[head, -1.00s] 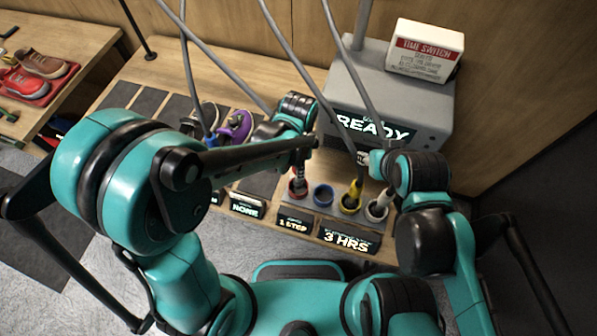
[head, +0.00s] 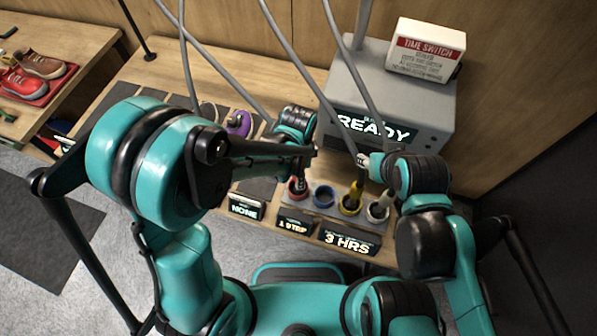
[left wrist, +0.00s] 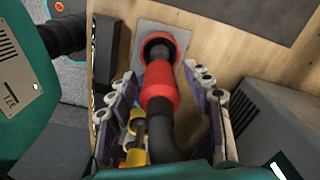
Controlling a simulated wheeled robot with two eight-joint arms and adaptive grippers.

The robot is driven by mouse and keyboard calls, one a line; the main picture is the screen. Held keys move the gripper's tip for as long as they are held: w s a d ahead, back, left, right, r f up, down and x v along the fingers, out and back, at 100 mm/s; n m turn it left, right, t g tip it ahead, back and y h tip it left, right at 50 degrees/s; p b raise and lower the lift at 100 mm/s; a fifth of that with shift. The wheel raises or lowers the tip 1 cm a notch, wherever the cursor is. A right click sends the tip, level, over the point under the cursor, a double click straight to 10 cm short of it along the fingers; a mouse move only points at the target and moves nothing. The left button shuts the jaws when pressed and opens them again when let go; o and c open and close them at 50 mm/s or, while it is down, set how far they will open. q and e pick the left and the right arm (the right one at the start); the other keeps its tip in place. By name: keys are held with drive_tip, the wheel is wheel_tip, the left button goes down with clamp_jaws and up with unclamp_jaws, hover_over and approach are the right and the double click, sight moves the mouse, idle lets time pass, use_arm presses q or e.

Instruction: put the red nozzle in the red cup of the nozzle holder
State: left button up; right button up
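The red nozzle (left wrist: 160,90) with its black hose stands with its lower end in the red cup (left wrist: 183,40) in the left wrist view. In the head view the red cup (head: 298,194) is at the left end of the nozzle holder (head: 322,215), mostly under my left gripper (head: 303,160). In the left wrist view that gripper (left wrist: 165,105) is open, with one finger on each side of the nozzle and gaps between. My right gripper (head: 364,160) is above the yellow nozzle; its finger opening is too small to read.
A blue cup (head: 323,196), a yellow nozzle (head: 353,195) and a white cup (head: 377,210) stand along the holder. A grey machine (head: 400,95) reading READY is behind. Hoses hang from above. Label displays (head: 347,243) line the front. Shoes (head: 30,75) are far left.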

use_arm(q)
drive_tip(key=shift+r, duration=0.1)
drive_tip(key=shift+r+p, duration=0.3)
drive_tip(key=shift+r, duration=0.1)
wheel_tip(320, 180, up, 11)
drive_tip(key=shift+r+p, duration=0.2)
drive_tip(key=shift+p, duration=1.05)
drive_tip(key=s+a+r+n+t, duration=0.2)
drive_tip(key=a+r+n+t, duration=0.1)
drive_tip(key=a+n, duration=0.5)
drive_tip(key=s+a+r+n+t, duration=0.3)
drive_tip(key=a+r+n+t, duration=0.1)
drive_tip(key=a+n, duration=0.4)
drive_tip(key=shift+a+r, duration=0.3)
drive_tip(key=shift+a, duration=0.65)
drive_tip(key=shift+s, duration=0.1)
